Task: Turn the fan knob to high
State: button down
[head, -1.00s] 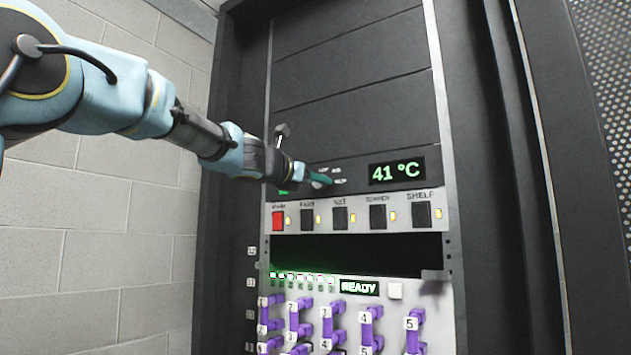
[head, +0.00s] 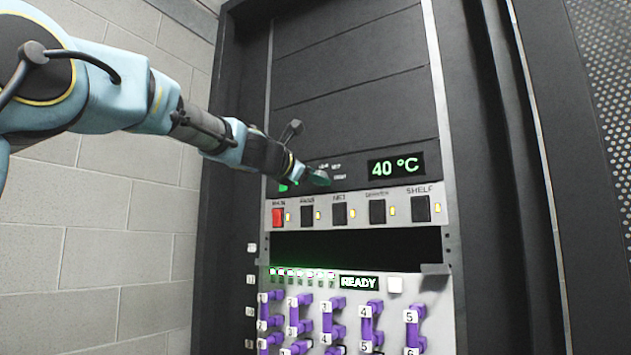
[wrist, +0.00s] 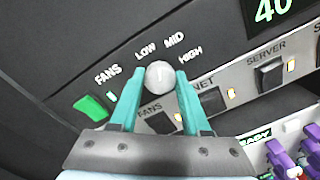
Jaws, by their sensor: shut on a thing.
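The fan knob (wrist: 158,76) is a pale round knob on the dark panel, with LOW, MID and HIGH printed around its upper side. I cannot make out a pointer mark on it. My gripper (wrist: 160,78) has teal fingers, one on each side of the knob, and is shut on it. In the head view my gripper (head: 318,177) is at the dark panel left of the temperature display and hides the knob. A green indicator (wrist: 90,107) sits beside the FANS label.
The display (head: 396,167) reads 40 °C. Below the knob is a row of switches, including a red one (head: 278,217) at the left. Farther down are a READY display (head: 359,283) and several purple drive handles (head: 371,325). A block wall stands left of the rack.

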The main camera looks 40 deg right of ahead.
jog(key=m+b, duration=0.2)
jog(key=m, duration=0.4)
jog(key=m+b, duration=0.2)
jog(key=m, duration=0.4)
jog(key=shift+s+f+t+b, duration=0.1)
jog(key=shift+f+t+b, duration=0.1)
jog(key=shift+t+b, duration=0.15)
dwell(0.4)
jog(key=shift+c, duration=1.9)
grip_release()
jog(key=shift+r, duration=0.1)
jog(key=b+v, duration=0.6)
jog(key=v, duration=0.4)
jog(key=shift+a+r, duration=0.15)
jog(key=shift+a, duration=0.2)
